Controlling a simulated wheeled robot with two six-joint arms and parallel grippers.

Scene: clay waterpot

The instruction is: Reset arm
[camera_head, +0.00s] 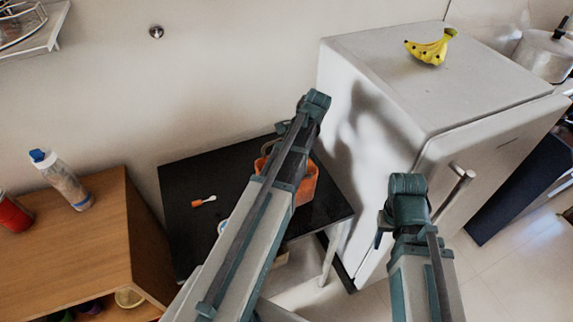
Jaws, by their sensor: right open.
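My left arm reaches up across the middle of the head view, over the black table (190,240). Its gripper is mostly hidden behind the arm, and its jaws cannot be made out. My right arm rises at the lower right, in front of the white fridge. A small dark part of my right gripper (380,231) shows at the left side of that arm's end. The right gripper is open, with nothing seen in it. The orange clay pot (306,188) stands on the black table, partly hidden behind my left arm.
A small orange-and-white item (204,201) lies on the black table. A wooden cabinet (95,245) at the left carries a bottle (66,185) and a red container (13,215). The white fridge (430,85) stands at the right with bananas (428,50) on top.

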